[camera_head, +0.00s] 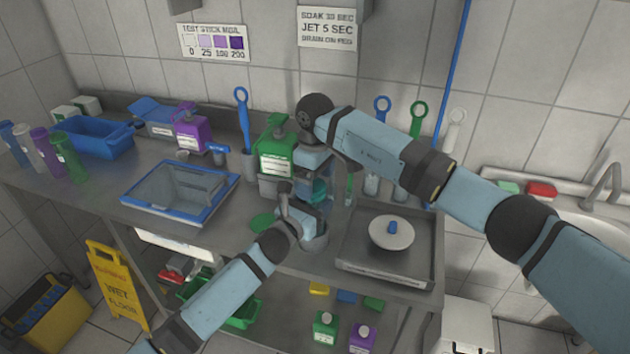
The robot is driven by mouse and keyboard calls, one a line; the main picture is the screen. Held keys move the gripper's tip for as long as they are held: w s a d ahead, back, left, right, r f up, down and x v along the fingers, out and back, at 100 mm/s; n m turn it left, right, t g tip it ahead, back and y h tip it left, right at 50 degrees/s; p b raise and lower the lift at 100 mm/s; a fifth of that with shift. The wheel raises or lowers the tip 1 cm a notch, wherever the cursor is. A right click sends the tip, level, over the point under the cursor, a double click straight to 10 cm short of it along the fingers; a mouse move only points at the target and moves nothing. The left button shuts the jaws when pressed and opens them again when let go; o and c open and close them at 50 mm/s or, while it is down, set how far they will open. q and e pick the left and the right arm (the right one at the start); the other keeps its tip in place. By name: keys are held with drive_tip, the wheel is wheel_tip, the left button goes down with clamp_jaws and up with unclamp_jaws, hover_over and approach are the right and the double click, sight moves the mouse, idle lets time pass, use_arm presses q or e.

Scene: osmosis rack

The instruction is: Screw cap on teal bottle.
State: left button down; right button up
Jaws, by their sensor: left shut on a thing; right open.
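The teal bottle (320,187) stands near the middle of the steel counter, mostly hidden behind my arms. My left gripper (312,208) comes in low from the left and is shut on the bottle's lower part, as far as the overlap shows. My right gripper (316,172) points down from above, open, close over the top of the bottle. Its fingertips are partly hidden. I cannot make out the cap, nor whether it sits on the bottle.
A green jug (275,158) stands just left of the grippers. Long-handled brushes, including a blue one (244,115), stand behind.

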wheel_tip(320, 180, up, 4)
drive_tip(key=shift+f, duration=0.15)
drive_tip(key=shift+c, duration=0.3)
